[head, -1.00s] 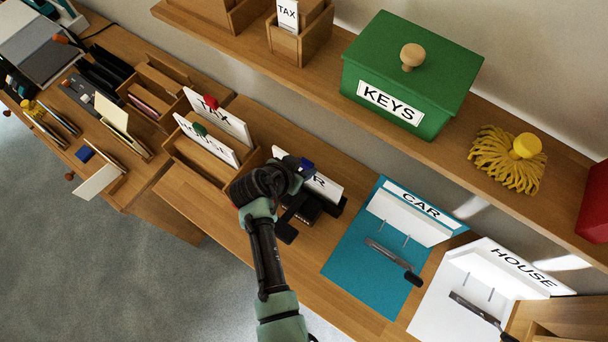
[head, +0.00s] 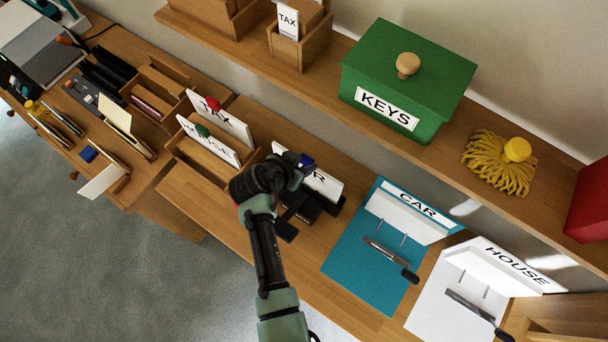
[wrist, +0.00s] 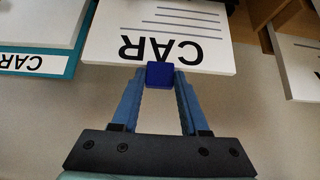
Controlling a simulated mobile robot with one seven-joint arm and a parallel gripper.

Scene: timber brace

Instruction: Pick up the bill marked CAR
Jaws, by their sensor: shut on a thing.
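The bill marked CAR (wrist: 190,35) is a white card with black letters and ruled lines, upside down in the wrist view. A dark blue block (wrist: 159,75) sits at its lettered edge. My gripper (wrist: 160,85) has its two blue fingers shut on this blue block. In the head view the bill (head: 322,186) stands tilted in a black holder (head: 310,207) on the wooden desk, and my gripper (head: 300,170) is at its left side. My gripper and wrist hide part of the bill's lettering there.
A wooden rack (head: 190,158) with bills marked TAX and HOUSE stands just left. A teal CAR folder (head: 360,280) and a white HOUSE folder (head: 440,310) lie to the right. The shelf above holds a green KEYS box (head: 400,85) and a yellow mop-like thing (head: 495,170).

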